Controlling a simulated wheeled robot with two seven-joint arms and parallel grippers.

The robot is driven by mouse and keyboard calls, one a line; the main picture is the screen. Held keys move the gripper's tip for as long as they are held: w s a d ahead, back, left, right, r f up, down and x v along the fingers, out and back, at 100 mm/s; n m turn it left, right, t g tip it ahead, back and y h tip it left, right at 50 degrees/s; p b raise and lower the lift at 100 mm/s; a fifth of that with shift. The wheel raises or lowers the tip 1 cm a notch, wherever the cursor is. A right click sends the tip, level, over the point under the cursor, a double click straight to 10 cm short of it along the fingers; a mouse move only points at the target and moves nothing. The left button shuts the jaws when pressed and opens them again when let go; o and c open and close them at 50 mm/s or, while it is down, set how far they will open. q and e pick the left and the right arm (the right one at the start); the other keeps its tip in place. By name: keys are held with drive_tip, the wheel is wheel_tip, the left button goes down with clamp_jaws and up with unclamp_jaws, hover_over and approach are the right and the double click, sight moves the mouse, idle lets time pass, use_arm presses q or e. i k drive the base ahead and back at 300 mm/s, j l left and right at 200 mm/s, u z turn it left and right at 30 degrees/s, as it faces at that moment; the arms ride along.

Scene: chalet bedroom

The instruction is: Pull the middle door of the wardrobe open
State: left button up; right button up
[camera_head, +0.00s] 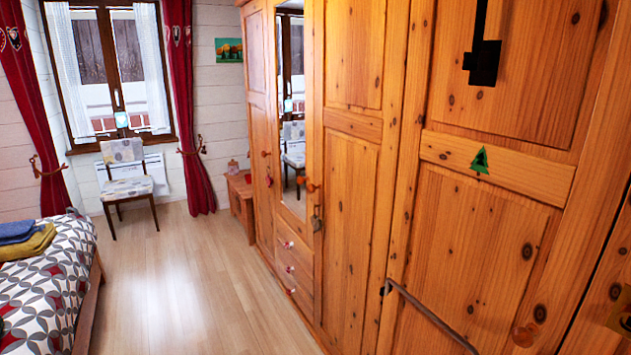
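The wooden wardrobe (352,140) runs along the right of the head view, with doors side by side. Its middle door holds a tall mirror (290,130), above several drawers (292,262). The middle door appears shut, flush with its neighbours. A round orange knob (312,187) sits near the mirror's right edge, with a small heart-shaped ornament (317,223) hanging below it. Another knob (265,153) with a red ornament is on the far left door (257,100). Neither of my grippers is in view.
A wooden panel door (500,165) with a green tree ornament (480,160) and a dark bar handle (425,312) fills the near right. A bed (45,280) stands at left, a chair (127,180) by the window. The floor (185,280) between bed and wardrobe is clear.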

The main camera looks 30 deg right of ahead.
sight(361, 46)
drive_tip(key=i+j+z, duration=0.1)
drive_tip(key=i+z, duration=0.25)
drive_tip(key=i, duration=0.45)
drive_tip(key=i+j+z, duration=0.35)
drive_tip(key=i, duration=0.45)
drive_tip(key=i+j+z, duration=0.3)
drive_tip(key=i+j, duration=0.2)
drive_tip(key=i, duration=0.3)
drive_tip(key=i+j+z, duration=0.35)
drive_tip(key=i+j, duration=0.3)
